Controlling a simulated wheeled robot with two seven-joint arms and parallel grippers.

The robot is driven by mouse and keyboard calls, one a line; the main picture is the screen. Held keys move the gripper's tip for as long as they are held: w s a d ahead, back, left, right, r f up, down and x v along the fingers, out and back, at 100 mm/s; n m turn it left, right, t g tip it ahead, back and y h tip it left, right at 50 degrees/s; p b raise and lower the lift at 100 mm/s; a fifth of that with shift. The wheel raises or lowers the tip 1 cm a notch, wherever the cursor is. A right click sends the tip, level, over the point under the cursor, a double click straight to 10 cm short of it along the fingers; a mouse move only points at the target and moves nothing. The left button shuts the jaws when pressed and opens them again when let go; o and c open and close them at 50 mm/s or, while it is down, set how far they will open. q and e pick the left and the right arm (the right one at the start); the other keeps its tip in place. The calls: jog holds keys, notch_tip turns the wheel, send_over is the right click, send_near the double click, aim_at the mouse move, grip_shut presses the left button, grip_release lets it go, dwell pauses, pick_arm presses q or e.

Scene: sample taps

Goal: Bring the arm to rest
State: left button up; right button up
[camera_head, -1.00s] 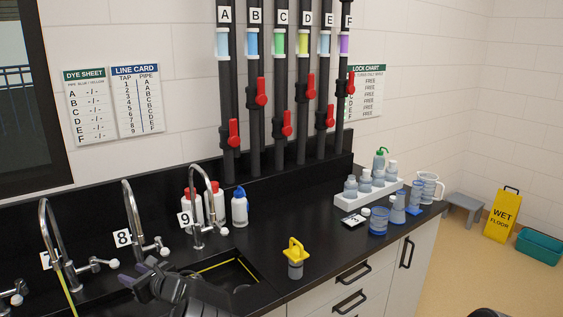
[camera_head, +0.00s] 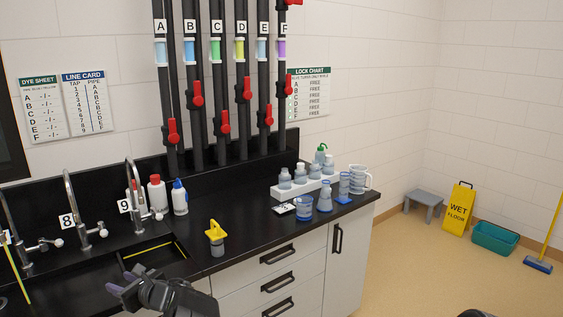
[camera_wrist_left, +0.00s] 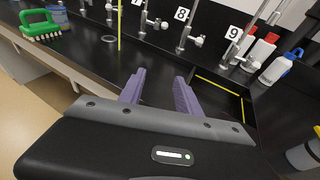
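Taps 8 (camera_wrist_left: 188,26) and 9 stand beyond the fingers. My right gripper is not in view; a dark rounded shape shows at the bottom edge of the head view, and I cannot tell what it is.
A yellow-topped bottle (camera_head: 216,238) stands near the counter's front edge. A white rack of bottles (camera_head: 306,186) and beakers (camera_head: 304,208) are at the right end. A green brush (camera_wrist_left: 40,26) lies at the left. Floor on the right is open before a wet-floor sign (camera_head: 458,208).

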pick_arm(q)
jog(key=s+d+f+n+g+h, duration=0.1)
jog(key=s+f+n+h, duration=0.1)
jog(key=s+f, duration=0.35)
jog(key=s+d+f+n+g+h, duration=0.1)
jog(key=s+f+g, duration=0.1)
jog(key=f, duration=0.6)
jog(key=s+f+n+g+h, duration=0.1)
jog(key=s+f+n+h, duration=0.15)
jog(key=f, duration=0.45)
jog(key=s+d+f+n+g+h, duration=0.3)
jog(key=s+d+f+n+h, duration=0.15)
jog(key=s+d+f, duration=0.7)
jog(key=s+d+f+n+h, duration=0.1)
jog(key=s+d+n+h, duration=0.6)
jog(key=s+d+n, duration=0.8)
jog(key=s+d, duration=0.3)
jog(key=d, duration=0.3)
jog(key=shift+s+f+n, duration=0.25)
jog(key=shift+f+n, duration=0.15)
